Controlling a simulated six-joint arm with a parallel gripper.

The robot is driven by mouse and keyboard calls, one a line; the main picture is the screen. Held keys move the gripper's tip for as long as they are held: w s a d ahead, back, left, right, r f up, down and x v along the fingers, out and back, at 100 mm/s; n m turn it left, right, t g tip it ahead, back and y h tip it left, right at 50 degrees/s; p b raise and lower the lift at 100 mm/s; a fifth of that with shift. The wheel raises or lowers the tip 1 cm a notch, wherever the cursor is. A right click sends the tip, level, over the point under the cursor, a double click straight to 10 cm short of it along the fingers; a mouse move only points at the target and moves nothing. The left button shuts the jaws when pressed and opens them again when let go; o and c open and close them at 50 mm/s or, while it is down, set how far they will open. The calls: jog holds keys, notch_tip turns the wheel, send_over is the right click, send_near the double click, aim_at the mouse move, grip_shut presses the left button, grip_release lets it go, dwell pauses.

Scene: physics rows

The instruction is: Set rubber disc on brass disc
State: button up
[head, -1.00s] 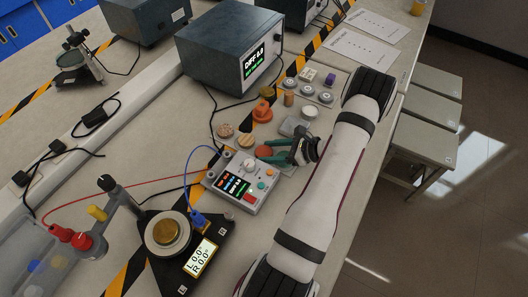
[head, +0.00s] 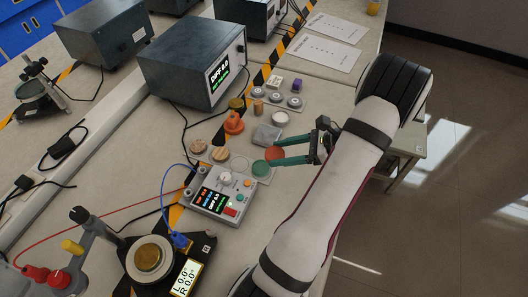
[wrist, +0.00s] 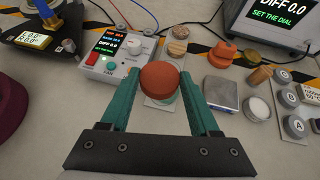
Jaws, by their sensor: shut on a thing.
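The rubber disc, a dull red round piece (head: 275,154), is held between the teal fingertips of my gripper (head: 277,158). In the wrist view the rubber disc (wrist: 160,78) sits at the fingertips, a finger on each side, apparently above the bench. A gold-coloured disc, which looks like the brass disc (head: 148,257), lies on the round pan of the black device at the lower left, well away from my gripper. The wrist view cuts this disc off. Another brass-toned piece (head: 236,103) stands near the large dark instrument.
A green disc (head: 261,169) lies on a pale plate below the rubber disc. The control box (head: 220,192) with its knob stands between my gripper and the black device. Wooden discs (head: 198,146), an orange knobbed piece (head: 233,122) and a grey block (head: 266,135) are nearby. Red and blue cables cross the bench.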

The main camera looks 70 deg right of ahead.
jog(key=w+a+r+n+g+y, duration=0.1)
jog(key=w+a+r+n+y, duration=0.1)
jog(key=w+a+n+y, duration=0.5)
notch_tip(320, 180, up, 3)
jog(key=n+g+y, duration=0.3)
jog(key=n+g, duration=0.3)
jog(key=g, duration=0.2)
send_over(153, 248)
jog(key=shift+d+r, duration=0.15)
jog(key=shift+r, duration=0.05)
jog(key=shift+a+f+n+g, duration=0.15)
jog(key=shift+a+n+g, duration=0.15)
jog(key=shift+f, duration=2.25)
jog(key=shift+d+f, duration=0.1)
jog(key=shift+f, duration=0.4)
jog(key=o, duration=1.4)
jog(key=shift+o, duration=0.2)
jog(key=shift+r, duration=0.1)
